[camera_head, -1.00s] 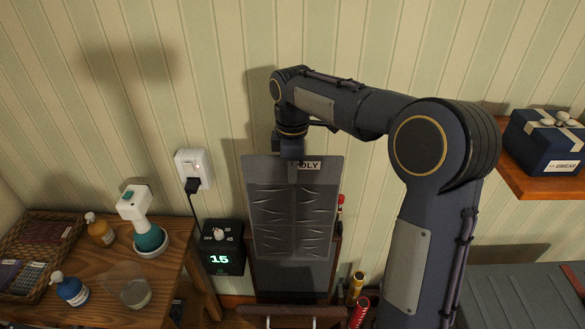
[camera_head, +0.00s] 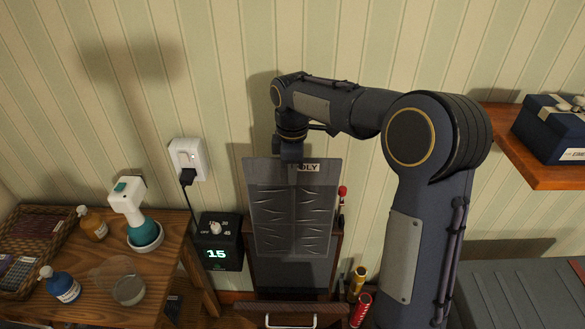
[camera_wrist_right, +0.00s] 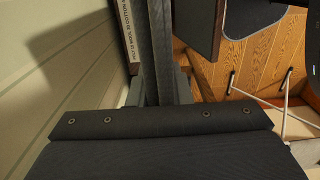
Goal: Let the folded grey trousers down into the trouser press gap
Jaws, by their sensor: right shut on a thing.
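The folded grey trousers (camera_head: 291,220) hang upright from my right gripper (camera_head: 291,155) in the head view, creased down the front, with a white label at the top edge. In the right wrist view the jaws (camera_wrist_right: 160,88) are shut on the trousers (camera_wrist_right: 158,45), seen edge-on as a dark strip. The trouser press (camera_head: 336,262) stands behind and below them against the wall, with brown wooden sides. Its gap is mostly hidden by the trousers, so I cannot tell whether their lower edge is inside. My left gripper is out of view.
A wooden side table (camera_head: 150,290) with a steamer (camera_head: 138,215), bottles and a basket stands left. A black timer box (camera_head: 220,242) sits beside the press. Red and yellow tubes (camera_head: 358,285) stand right of it. A shelf with a blue box (camera_head: 555,130) is at right.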

